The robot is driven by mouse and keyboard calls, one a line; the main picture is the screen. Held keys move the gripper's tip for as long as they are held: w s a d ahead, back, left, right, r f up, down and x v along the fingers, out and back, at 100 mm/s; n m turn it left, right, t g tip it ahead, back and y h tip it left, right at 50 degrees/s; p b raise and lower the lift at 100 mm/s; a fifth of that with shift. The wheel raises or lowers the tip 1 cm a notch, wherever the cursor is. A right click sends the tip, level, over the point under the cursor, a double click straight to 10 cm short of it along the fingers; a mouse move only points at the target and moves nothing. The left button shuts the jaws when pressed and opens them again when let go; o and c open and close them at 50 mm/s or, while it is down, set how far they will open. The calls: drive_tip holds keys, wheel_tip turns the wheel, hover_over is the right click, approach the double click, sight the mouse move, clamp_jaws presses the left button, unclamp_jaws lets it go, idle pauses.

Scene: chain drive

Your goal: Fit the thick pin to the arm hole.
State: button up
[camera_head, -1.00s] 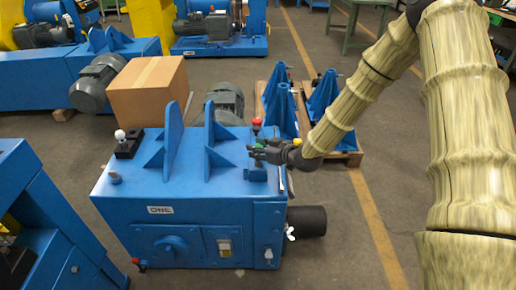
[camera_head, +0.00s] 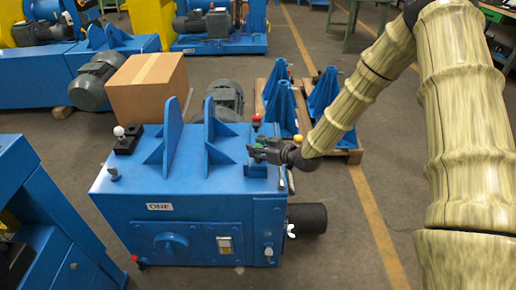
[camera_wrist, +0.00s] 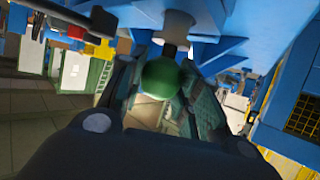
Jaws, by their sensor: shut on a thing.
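My gripper (camera_head: 257,152) is at the right end of the blue machine's top, its fingers closed around a green ball-headed pin (camera_head: 261,140). In the wrist view the green ball (camera_wrist: 163,78) sits between the two dark fingers, with a short dark shaft beyond it. A pale round boss (camera_wrist: 178,22) shows past that shaft; I cannot tell whether the shaft is in it. I cannot tell whether this is the thick pin. I cannot identify the arm hole; the fingers cover part of this corner.
The blue machine (camera_head: 190,206) has upright blue plates (camera_head: 210,135) left of my gripper. A red knob (camera_head: 256,118) and a yellow knob (camera_head: 270,141) are close by. A white ball-headed part (camera_head: 119,131) stands at the left. A cardboard box (camera_head: 148,88) is behind.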

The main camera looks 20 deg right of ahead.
drive_tip(key=shift+f+b, duration=0.5)
drive_tip(key=shift+f, duration=0.4)
drive_tip(key=o, duration=1.3)
drive_tip(key=v, duration=1.2)
drive_tip(key=s+a+f+m+g+h+p, duration=0.2)
drive_tip(key=s+a+f+m+g+p, duration=0.15)
drive_tip(key=s+f, duration=0.8)
drive_tip(key=s+a+f+m+g+h+p, duration=0.25)
drive_tip(key=s+f+g, duration=0.25)
drive_tip(key=s+f, duration=0.65)
drive_tip(key=s+g, duration=0.1)
drive_tip(key=s, duration=0.4)
drive_tip(key=s+g+h, duration=0.1)
drive_tip(key=s, duration=0.4)
drive_tip(key=s+g+h, duration=0.1)
drive_tip(key=s, duration=0.4)
drive_tip(key=shift+s+d+f+p, duration=0.3)
drive_tip(key=shift+s+f, duration=0.05)
